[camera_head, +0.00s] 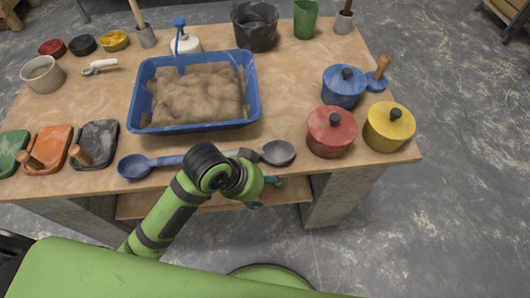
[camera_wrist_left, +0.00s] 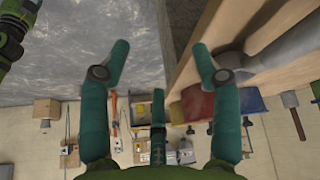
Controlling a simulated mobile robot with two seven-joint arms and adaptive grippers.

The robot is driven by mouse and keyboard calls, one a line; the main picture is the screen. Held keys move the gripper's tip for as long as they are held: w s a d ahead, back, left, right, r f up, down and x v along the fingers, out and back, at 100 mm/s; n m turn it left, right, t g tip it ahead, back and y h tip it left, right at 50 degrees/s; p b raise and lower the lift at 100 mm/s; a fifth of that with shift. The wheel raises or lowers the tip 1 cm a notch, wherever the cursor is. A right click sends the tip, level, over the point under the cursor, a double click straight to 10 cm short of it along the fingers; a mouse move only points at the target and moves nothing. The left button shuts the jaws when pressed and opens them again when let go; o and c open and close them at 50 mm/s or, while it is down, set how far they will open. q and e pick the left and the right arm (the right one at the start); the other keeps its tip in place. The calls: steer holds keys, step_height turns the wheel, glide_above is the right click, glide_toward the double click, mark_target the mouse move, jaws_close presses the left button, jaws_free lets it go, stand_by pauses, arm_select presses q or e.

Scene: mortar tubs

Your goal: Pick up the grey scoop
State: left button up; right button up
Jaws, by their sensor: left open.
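The grey scoop (camera_head: 278,152) lies on the table near its front edge, bowl to the right. Its handle runs left, and my left arm hides part of it. My left gripper (camera_head: 265,193) is just in front of the table's edge, below the scoop in the head view, apart from it. A grey rounded shape beside the right finger there may be the scoop; I cannot tell. My right gripper is not in view.
A blue scoop (camera_head: 135,167) lies left of the grey one. Behind them stands a blue tray (camera_head: 255,95) of sand-coloured material. Red (camera_head: 331,132), yellow (camera_head: 389,127) and blue (camera_head: 343,87) lidded pots stand to the right. Three floats lie at the left.

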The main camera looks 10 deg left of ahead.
arm_select(q)
steer(key=w+a+r+m+g+y, duration=0.1)
steer(key=w+r+m, duration=0.1)
steer(key=w+a+r+m+g+y, duration=0.1)
steer(key=w+a+r+m, duration=0.1)
steer(key=w, duration=0.1)
steer(key=w+a+r+m+g+y, duration=0.1)
steer(key=w+a+r+m+y, duration=0.1)
steer(key=w, duration=0.1)
steer(key=shift+w+a+r, duration=0.2)
steer(key=shift+r, duration=0.1)
steer(key=shift+a, duration=0.2)
steer(key=shift+f, duration=0.35)
steer(key=f, duration=0.2)
steer(key=f+p, duration=0.1)
steer(key=f, duration=0.2)
steer(key=shift+s+a+f, duration=0.1)
steer(key=shift+a+f, duration=0.05)
steer(key=shift+a, duration=0.05)
steer(key=shift+f, duration=0.35)
jaws_close()
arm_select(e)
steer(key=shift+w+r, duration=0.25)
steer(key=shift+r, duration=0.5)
